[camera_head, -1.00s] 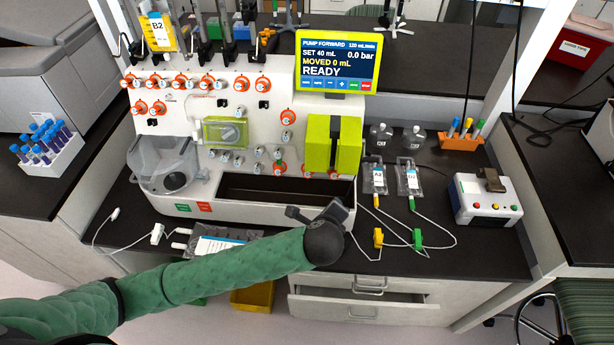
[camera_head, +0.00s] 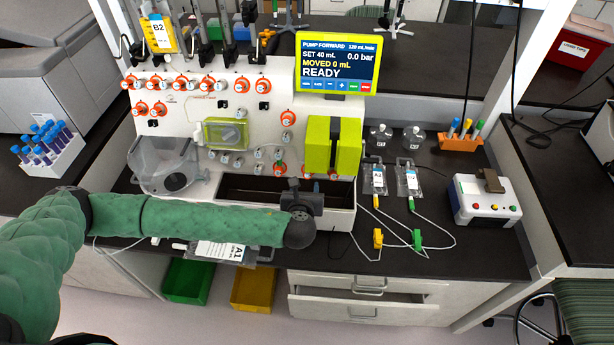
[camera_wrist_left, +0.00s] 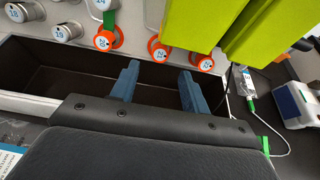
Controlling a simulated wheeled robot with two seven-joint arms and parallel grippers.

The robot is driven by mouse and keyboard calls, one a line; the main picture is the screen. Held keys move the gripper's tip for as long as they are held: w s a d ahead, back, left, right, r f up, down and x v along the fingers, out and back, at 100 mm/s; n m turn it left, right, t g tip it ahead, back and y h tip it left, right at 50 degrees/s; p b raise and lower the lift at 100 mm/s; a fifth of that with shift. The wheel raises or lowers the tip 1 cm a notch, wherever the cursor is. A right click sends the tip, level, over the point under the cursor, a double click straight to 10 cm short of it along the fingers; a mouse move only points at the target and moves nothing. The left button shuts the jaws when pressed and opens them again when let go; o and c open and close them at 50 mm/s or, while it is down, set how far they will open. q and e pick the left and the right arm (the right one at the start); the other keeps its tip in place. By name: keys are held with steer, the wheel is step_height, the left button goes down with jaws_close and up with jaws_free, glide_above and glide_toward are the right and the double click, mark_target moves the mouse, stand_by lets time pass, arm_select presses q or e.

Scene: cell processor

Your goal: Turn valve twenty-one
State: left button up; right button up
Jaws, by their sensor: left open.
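The white cell processor panel (camera_head: 200,115) carries numbered valves. A low row of orange-ringed valves shows in the head view (camera_head: 281,169) and in the left wrist view, with one at the left (camera_wrist_left: 104,41), one in the middle (camera_wrist_left: 160,53) and one at the right (camera_wrist_left: 204,63). Their numbers are too small to read surely, so I cannot tell which is valve twenty-one. My left gripper (camera_head: 297,187) is before the panel's lower right. In the left wrist view its fingers (camera_wrist_left: 160,78) are apart and empty, below the middle orange-ringed valve. My right gripper is out of view.
A dark open trough (camera_wrist_left: 60,72) lies under the valves. A lime-green block (camera_head: 333,145) sticks out above, to their right. A screen (camera_head: 338,62) reads READY. Tubing with yellow and green clamps (camera_head: 417,239) lies at right.

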mark_target(307, 176)
arm_select(q)
steer(key=p+x, duration=0.2)
steer(key=x, duration=0.3)
steer(key=shift+w+p, duration=0.35)
steer(key=shift+w+f, duration=0.35)
steer(key=shift+w, duration=0.1)
steer(key=c, duration=1)
